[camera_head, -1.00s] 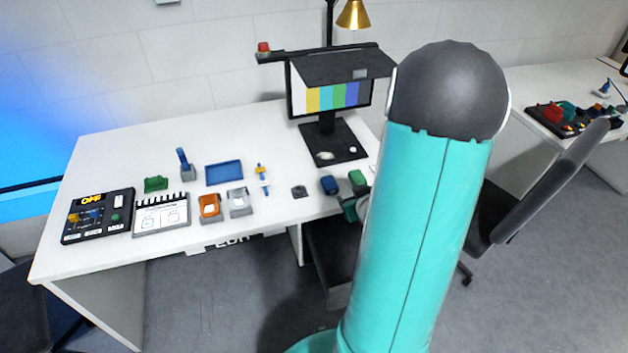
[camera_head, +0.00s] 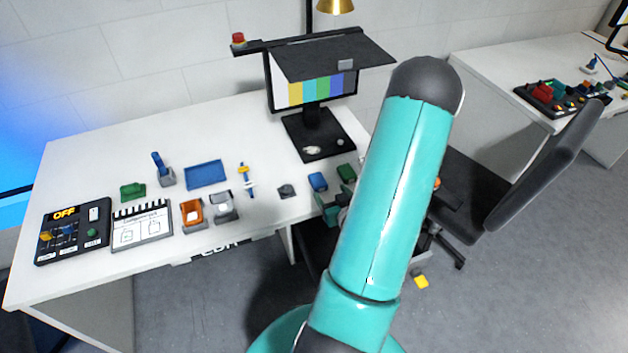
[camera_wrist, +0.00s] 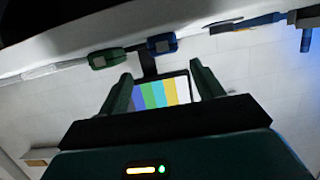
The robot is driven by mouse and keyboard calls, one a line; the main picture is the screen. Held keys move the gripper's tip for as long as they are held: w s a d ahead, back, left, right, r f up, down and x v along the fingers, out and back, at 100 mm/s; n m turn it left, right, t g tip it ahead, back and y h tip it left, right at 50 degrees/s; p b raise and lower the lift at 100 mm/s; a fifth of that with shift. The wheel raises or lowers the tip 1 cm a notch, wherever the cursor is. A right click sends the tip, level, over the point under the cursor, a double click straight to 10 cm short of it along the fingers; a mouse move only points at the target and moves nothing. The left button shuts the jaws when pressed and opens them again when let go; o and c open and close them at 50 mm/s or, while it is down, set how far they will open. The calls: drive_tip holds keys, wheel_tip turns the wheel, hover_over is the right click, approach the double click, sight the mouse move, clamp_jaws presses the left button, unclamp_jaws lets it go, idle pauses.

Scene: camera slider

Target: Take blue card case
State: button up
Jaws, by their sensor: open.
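The blue card case (camera_head: 317,182) lies near the front right edge of the white desk, beside a green case (camera_head: 346,173). In the wrist view, the desk shows upside down, with the blue card case (camera_wrist: 163,44) to the right of the green case (camera_wrist: 107,58). My gripper (camera_wrist: 160,70) is open, with nothing between its fingers, and its tips point toward the two cases without touching them. In the head view, my gripper (camera_head: 331,207) is at the desk's front edge just below the cases, partly hidden by my arm.
A monitor (camera_head: 312,90) with colour bars stands behind the cases. A dark square piece (camera_head: 286,191) lies left of the blue case. A blue tray (camera_head: 206,174), orange holder (camera_head: 192,213) and clapperboard (camera_head: 141,226) are farther left. An office chair (camera_head: 520,185) stands right.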

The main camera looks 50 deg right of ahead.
sight(316, 175)
drive_tip(key=x, duration=0.5)
drive_tip(key=shift+w+f, duration=0.15)
drive_tip(key=shift+w, duration=0.2)
drive_tip(key=x, duration=0.5)
drive_tip(key=shift+w, duration=0.45)
drive_tip(key=shift+c, duration=0.5)
drive_tip(key=c, duration=1)
